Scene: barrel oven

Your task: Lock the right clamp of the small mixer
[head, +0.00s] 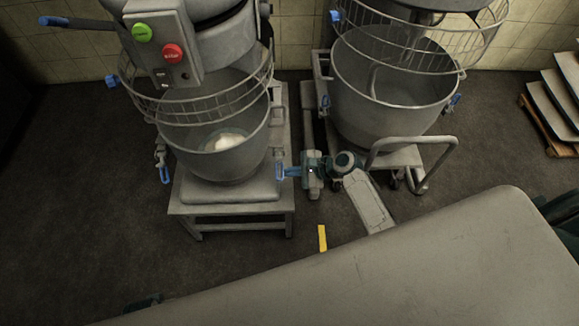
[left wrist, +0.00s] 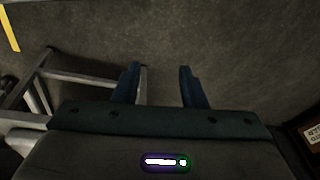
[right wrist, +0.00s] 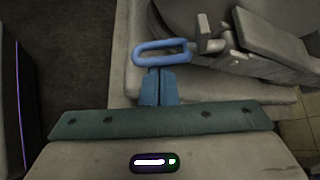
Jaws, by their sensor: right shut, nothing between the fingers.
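The small mixer's bowl (head: 222,150) stands at left in the head view, with white dough inside. Its right clamp (head: 280,164) has a blue loop handle at the bowl's right side. In the right wrist view the blue handle (right wrist: 160,58) lies crosswise just beyond the fingertips, beside a grey latch (right wrist: 212,36). My right gripper (head: 286,171) is shut and empty, with its tips at the handle's near edge; I cannot tell if they touch. The left clamp (head: 164,172) hangs at the bowl's left. My left gripper (left wrist: 160,78) is open and empty over the floor.
A second mixer bowl (head: 390,95) stands to the right on a trolley with a grey push handle (head: 412,150). A yellow strip (head: 322,238) lies on the floor. Stacked trays (head: 555,105) stand at far right. The small mixer's metal stand (head: 232,208) is below its bowl.

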